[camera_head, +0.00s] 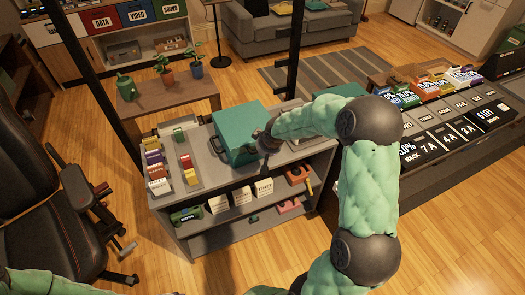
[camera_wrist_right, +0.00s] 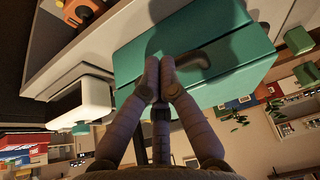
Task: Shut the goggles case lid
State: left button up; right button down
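The teal goggles case (camera_head: 238,125) stands on top of the grey shelf unit. It looks like a closed box, but I cannot tell whether its lid is fully down. In the right wrist view the case (camera_wrist_right: 225,45) fills the upper middle, with a dark handle (camera_wrist_right: 192,62) on one face. My right gripper (camera_head: 265,138) is at the case's right front side in the head view. Its fingertips (camera_wrist_right: 158,72) are together and empty, close against the case beside the handle; contact is unclear. My left gripper is not in view.
The shelf top (camera_head: 205,185) also holds colourful small boxes (camera_head: 155,168) left of the case. Another teal item (camera_head: 345,91) lies behind my right arm. A black upright post (camera_head: 296,50) stands behind the shelf. A wooden bench (camera_head: 168,98) with plants is further back.

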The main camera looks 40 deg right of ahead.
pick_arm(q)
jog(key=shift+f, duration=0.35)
pick_arm(e)
jog(key=shift+s+f, duration=0.1)
jog(key=shift+f, duration=0.25)
